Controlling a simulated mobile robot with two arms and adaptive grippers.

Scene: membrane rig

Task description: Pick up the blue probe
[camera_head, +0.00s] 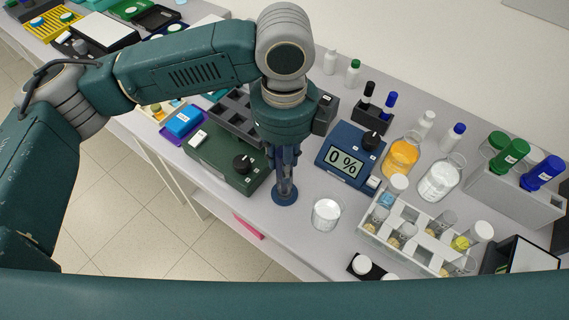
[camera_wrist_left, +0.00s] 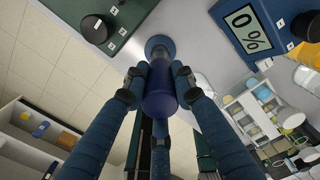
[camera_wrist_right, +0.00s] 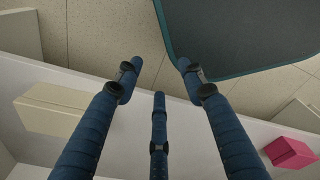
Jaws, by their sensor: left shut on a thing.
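The blue probe (camera_wrist_left: 160,92) is a dark blue cylinder in the left wrist view, between the fingers of my left gripper (camera_wrist_left: 158,80). The gripper is shut on it. In the head view my left gripper (camera_head: 285,165) points down at the bench's front part and its fingers mostly hide the probe. A round blue base (camera_head: 284,193) shows directly below the fingers; it also shows in the left wrist view (camera_wrist_left: 160,46). I cannot tell whether the probe touches it. My right gripper (camera_wrist_right: 155,85) is open and empty in the right wrist view, away from the bench top.
A green instrument (camera_head: 224,157) with a black knob is left of the left gripper. A blue meter (camera_head: 346,160) reading 0 % and a glass beaker (camera_head: 326,215) are on its right. A small rack (camera_head: 372,118) holds black and blue upright items. A vial rack (camera_head: 405,255) stands front right.

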